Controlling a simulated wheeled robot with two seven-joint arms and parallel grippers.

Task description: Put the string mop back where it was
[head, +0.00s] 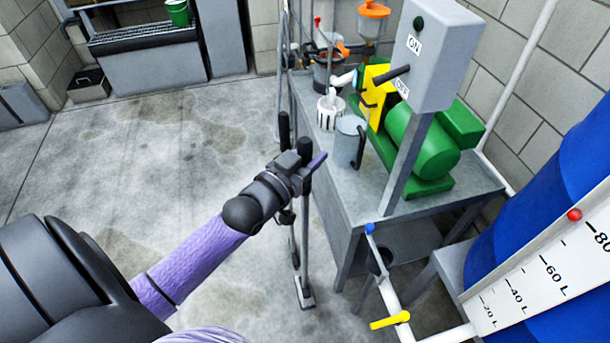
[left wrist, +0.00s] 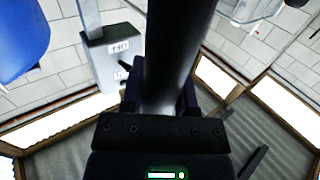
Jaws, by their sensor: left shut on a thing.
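My left gripper (head: 307,168) is shut on the dark upper grip (head: 303,150) of an upright long-handled tool, which I take to be the string mop. Its grey shaft (head: 304,230) runs down to a small foot-like end (head: 304,294) near the floor. No strings are clearly visible, and I cannot tell whether the end touches the floor. In the left wrist view the thick dark handle (left wrist: 178,55) runs up from between the jaws. My right gripper is not in view.
Another dark-topped pole (head: 284,128) stands just beside the held one. A metal bench (head: 335,215) with a green motor (head: 425,148) and a jug (head: 349,142) is close on the right. A blue tank (head: 540,190) stands farther right. The concrete floor (head: 130,150) on the left is clear.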

